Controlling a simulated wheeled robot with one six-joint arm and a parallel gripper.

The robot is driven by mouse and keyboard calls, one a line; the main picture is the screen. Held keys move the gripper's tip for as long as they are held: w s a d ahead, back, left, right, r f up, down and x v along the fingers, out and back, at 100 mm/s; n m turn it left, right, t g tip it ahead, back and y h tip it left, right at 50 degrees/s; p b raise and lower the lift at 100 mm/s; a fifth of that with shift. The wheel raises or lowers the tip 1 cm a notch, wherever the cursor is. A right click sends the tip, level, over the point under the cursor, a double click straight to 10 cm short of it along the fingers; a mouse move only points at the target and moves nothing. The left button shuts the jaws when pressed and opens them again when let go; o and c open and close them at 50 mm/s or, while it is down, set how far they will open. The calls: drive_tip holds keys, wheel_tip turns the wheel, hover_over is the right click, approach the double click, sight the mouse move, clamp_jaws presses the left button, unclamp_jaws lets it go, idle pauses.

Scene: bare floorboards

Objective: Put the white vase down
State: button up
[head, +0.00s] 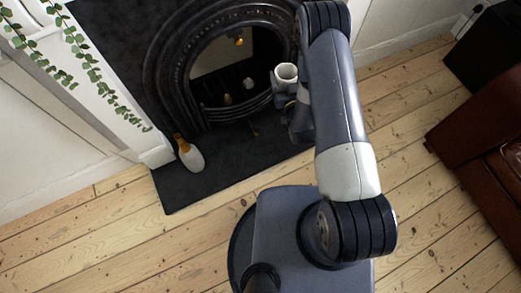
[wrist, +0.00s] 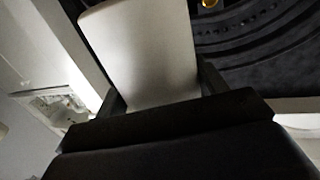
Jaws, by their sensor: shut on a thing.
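The white vase (head: 286,72) is held up in front of the fireplace in the head view, its open top showing. In the wrist view the white vase (wrist: 140,50) fills the upper middle as a pale, smooth body between the two dark fingers. My gripper (wrist: 160,88) is shut on it. In the head view my gripper (head: 286,90) is partly hidden by the vase and my own arm. The vase's base and what lies directly below it are hidden.
A dark hearth slab (head: 225,172) lies before the black fireplace (head: 165,75). A trailing ivy plant (head: 85,65) hangs at left. A brown leather seat (head: 480,160) is at right. Floorboards (head: 100,240) at lower left are bare.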

drive_tip(key=s+a+f+n+g+y+b, duration=0.1)
drive_tip(key=a+f+b, duration=0.25)
drive_tip(key=f, duration=0.35)
drive_tip(key=a+f+n+y+b, duration=0.1)
drive_tip(key=a+f+b, duration=0.1)
drive_tip(key=f+b, duration=0.45)
drive_tip(key=s+a+f+g+y+b, duration=0.1)
drive_tip(key=a+f+b, duration=0.2)
drive_tip(key=f, duration=0.6)
drive_tip(key=n+g+y+b, duration=0.2)
drive_tip(key=n+y+b, duration=0.15)
drive_tip(key=b, duration=1.05)
hover_over(244, 161)
wheel_tip(244, 161, down, 22)
drive_tip(key=shift+m, duration=0.25)
drive_tip(key=f+b, duration=0.2)
drive_tip(key=f, duration=0.3)
drive_tip(key=f+b, duration=0.3)
drive_tip(key=f, duration=0.2)
drive_tip(key=shift+w+a+f, duration=0.1)
drive_tip(key=shift+w+f, duration=0.1)
drive_tip(key=shift+r, duration=0.1)
drive_tip(key=o, duration=1.3)
